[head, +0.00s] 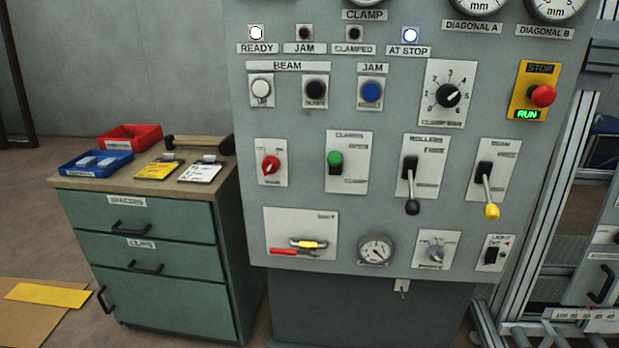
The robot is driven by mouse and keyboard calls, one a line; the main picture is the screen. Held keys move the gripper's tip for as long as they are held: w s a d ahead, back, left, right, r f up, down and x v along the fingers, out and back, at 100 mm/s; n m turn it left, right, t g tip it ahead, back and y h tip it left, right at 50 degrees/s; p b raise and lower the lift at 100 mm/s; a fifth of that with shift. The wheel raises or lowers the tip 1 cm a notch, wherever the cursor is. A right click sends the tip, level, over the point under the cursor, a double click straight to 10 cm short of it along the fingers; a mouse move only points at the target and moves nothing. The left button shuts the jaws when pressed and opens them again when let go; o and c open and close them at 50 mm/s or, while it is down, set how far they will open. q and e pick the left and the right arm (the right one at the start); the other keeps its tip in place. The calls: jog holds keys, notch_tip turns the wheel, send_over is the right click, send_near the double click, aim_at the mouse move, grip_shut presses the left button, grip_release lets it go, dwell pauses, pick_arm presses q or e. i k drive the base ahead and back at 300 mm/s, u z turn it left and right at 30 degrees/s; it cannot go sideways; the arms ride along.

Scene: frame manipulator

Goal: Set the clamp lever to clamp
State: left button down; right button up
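The grey control panel (395,120) faces me. A plate (347,183) with a blurred label that seems to read CLAMPS sits left of centre in the middle row. On it is a green knob (335,158) with a dark part beside and below it. The knob seems to point towards me, and I cannot read its set position. The CLAMPED lamp (354,34) at the top is dark. The READY lamp (256,33) and AT STOP lamp (410,35) are lit white. Neither of my grippers is in view.
Right of the green knob are a black-knobbed lever (412,207) and a yellow-knobbed lever (491,211), both pointing down. A red selector (270,165) is left. The red stop button (543,95) is upper right. A green drawer cabinet (150,250) stands left of the panel.

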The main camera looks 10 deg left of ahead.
aim_at(334, 159)
jog(key=u, duration=0.35)
jog(key=i, duration=1.1)
jog(key=z, duration=0.2)
